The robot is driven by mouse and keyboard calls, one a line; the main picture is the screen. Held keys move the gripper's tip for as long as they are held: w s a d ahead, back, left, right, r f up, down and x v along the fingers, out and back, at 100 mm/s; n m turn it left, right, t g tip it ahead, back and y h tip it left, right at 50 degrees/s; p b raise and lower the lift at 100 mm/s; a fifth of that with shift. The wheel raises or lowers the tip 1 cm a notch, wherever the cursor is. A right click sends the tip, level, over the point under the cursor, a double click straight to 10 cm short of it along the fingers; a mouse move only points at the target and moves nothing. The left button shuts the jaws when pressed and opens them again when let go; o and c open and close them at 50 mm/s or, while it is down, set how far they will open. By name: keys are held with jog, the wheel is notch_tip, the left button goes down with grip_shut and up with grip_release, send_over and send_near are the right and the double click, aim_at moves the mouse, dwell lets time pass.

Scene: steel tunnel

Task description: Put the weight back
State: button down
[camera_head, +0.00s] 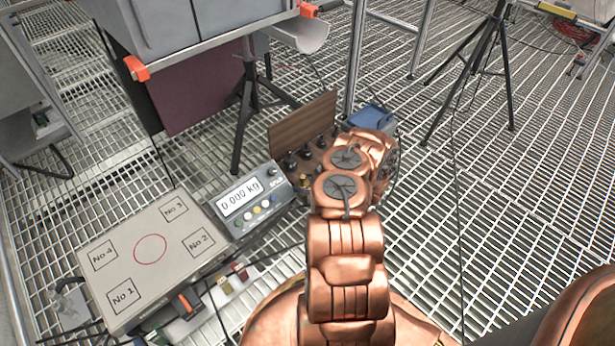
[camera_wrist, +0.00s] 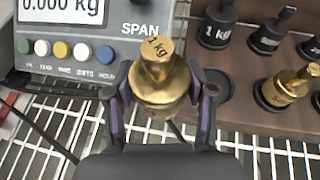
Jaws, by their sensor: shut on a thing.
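A brass weight marked 1 kg (camera_wrist: 158,72) is upright between the fingers of my gripper (camera_wrist: 160,98) in the wrist view. The gripper is shut on it from both sides. The brown wooden weight holder (camera_wrist: 240,112) lies to the right, with black weights and another brass weight (camera_wrist: 288,88) in it. A round dark recess (camera_wrist: 212,84) at its near left corner looks empty, just right of my gripper. In the head view the holder's raised wooden lid (camera_head: 303,122) shows; my arm hides the gripper and part of the holder.
The scale indicator (camera_head: 247,200) reads 0.000 kg and stands close left of the weight; it also shows in the wrist view (camera_wrist: 108,28). The weighing platform (camera_head: 180,265), with a red circle and numbered corners, is bare. A blue object (camera_head: 372,117) stands behind the holder.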

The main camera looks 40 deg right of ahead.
jog(key=w+d, duration=0.1)
jog(key=d, duration=0.1)
jog(key=w+d+b, duration=0.1)
jog(key=w+d, duration=0.1)
jog(key=w+d+b, duration=0.1)
jog(key=w+d, duration=0.1)
jog(key=d, duration=0.1)
jog(key=shift+f, duration=0.25)
jog(key=shift+w+d+f+b, duration=0.1)
jog(key=shift+d+f+b, duration=0.05)
jog(key=shift+d+b, duration=0.2)
jog(key=shift+a+f+b, duration=0.1)
jog(key=shift+f+b, duration=0.6)
jog(key=shift+f, duration=0.95)
jog(key=shift+f, duration=0.1)
jog(key=shift+c, duration=1.9)
grip_release()
